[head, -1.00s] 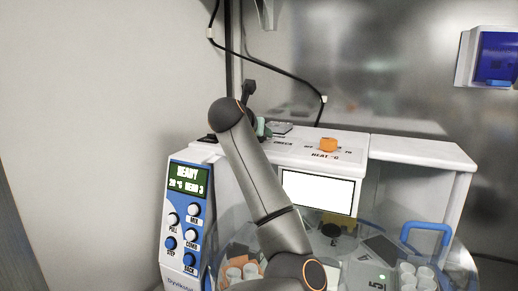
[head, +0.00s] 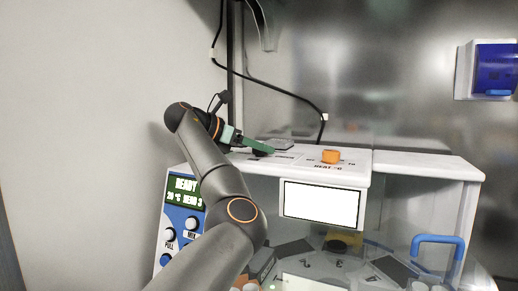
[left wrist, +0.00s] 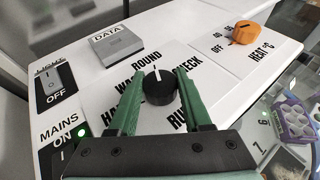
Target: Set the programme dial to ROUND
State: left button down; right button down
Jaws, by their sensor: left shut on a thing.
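The programme dial (left wrist: 160,90) is a round black knob with a white pointer line on the white machine top. Around it are printed labels, with ROUND above it, CHECK to the right and others partly hidden by my fingers. The pointer line aims up, roughly at ROUND. My left gripper (left wrist: 159,76) has its two green fingers on either side of the dial and is shut on it. In the head view my left gripper (head: 262,147) reaches the machine top from the left, with the dial mostly hidden by it. My right gripper is not in view.
An orange HEAT knob (left wrist: 246,32) sits right of the dial. A grey DATA block (left wrist: 116,44) and a LIGHT switch (left wrist: 52,76) lie to the left, near a lit MAINS switch. A control panel (head: 180,225) reading READY is on the machine's front left.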

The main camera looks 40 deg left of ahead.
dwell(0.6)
pick_arm(q)
jog(key=shift+c, duration=1.7)
grip_release()
jog(key=b+v, duration=0.3)
jog(key=v, duration=0.8)
jog(key=shift+s+a+r, duration=0.15)
jog(key=shift+s+a, duration=0.05)
jog(key=shift+s+a+r, duration=0.15)
jog(key=shift+s, duration=0.25)
